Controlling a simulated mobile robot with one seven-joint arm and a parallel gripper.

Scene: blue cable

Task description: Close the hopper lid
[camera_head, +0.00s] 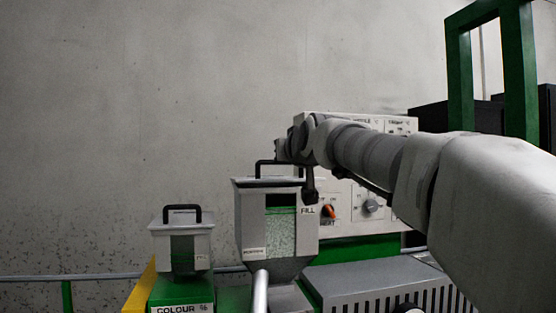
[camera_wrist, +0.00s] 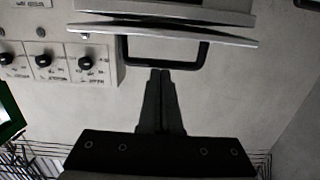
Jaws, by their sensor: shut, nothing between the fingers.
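The hopper (camera_head: 243,222) is a grey box with a window of pale granules, left of centre in the head view. Its flat grey lid (camera_wrist: 100,29) lies over the top and bears a black handle (camera_head: 259,169). In the wrist view the picture is upside down, and the lid edge looks slightly slanted to the hopper rim (camera_wrist: 170,15), with a dark gap between. My gripper (camera_wrist: 161,72) is shut and empty, its fingertips at the handle's (camera_wrist: 203,57) crossbar; I cannot tell whether they touch. In the head view my wrist hides the lid's right part.
A smaller lidded box (camera_head: 152,243) marked COLOUR stands to the left. A control panel (camera_head: 345,225) with knobs is right behind the hopper. A slotted grey housing (camera_head: 375,275) and green frame (camera_head: 519,75) are at right. The space above the left box is free.

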